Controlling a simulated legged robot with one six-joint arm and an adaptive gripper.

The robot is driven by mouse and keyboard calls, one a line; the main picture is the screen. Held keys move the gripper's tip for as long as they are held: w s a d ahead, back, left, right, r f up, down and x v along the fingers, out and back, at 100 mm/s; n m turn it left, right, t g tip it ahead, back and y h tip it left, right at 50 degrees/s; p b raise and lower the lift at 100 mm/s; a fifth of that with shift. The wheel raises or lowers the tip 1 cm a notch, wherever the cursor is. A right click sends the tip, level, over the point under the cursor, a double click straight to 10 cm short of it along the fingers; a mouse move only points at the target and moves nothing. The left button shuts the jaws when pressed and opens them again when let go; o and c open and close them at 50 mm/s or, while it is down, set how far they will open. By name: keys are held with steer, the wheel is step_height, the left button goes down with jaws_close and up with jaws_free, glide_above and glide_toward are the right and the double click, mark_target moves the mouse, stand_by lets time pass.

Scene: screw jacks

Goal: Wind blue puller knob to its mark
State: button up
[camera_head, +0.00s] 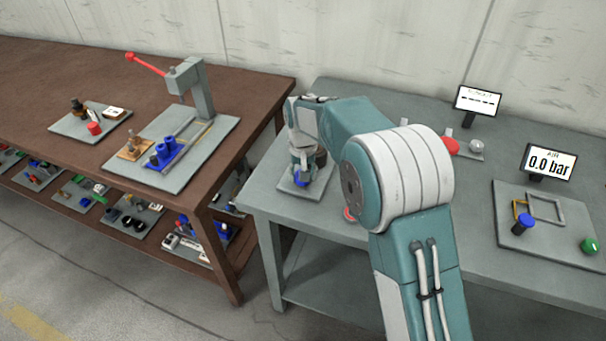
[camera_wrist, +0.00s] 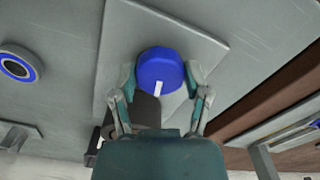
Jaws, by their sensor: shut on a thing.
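The blue puller knob (camera_wrist: 160,68) shows in the wrist view as a round blue cap with a white line on its face. The white line points toward the bottom of the picture, slightly left. My gripper (camera_wrist: 160,85) is shut on the knob, one finger at its left side and one at its right. In the head view the blue knob (camera_head: 301,181) shows low under my gripper (camera_head: 302,165), on a grey plate (camera_head: 299,193). The mark is not clearly visible. A dark cylindrical part (camera_wrist: 146,108) shows behind the knob, partly hidden by my gripper.
A blue ring (camera_wrist: 18,66) lies left in the wrist view. On the grey table's right stand a display reading 0.0 bar (camera_head: 551,162), another blue knob (camera_head: 526,221) and a green knob (camera_head: 590,245). A brown bench (camera_head: 265,90) with a press stands left, beyond a gap.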

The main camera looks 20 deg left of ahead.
steer(key=m, duration=0.4)
steer(key=shift+f+m, duration=0.2)
steer(key=shift+m, duration=0.1)
steer(key=m, duration=0.3)
steer(key=shift+a+m, duration=0.1)
steer(key=shift+m, duration=0.3)
steer(key=m, duration=0.4)
steer(key=shift+w, duration=0.1)
steer(key=m, duration=0.8)
steer(key=shift+m, duration=0.3)
steer(key=m, duration=0.3)
steer(key=shift+m, duration=0.3)
steer(key=m, duration=0.3)
steer(key=shift+m, duration=0.3)
steer(key=shift+f+m, duration=0.1)
steer(key=shift+m, duration=1.6)
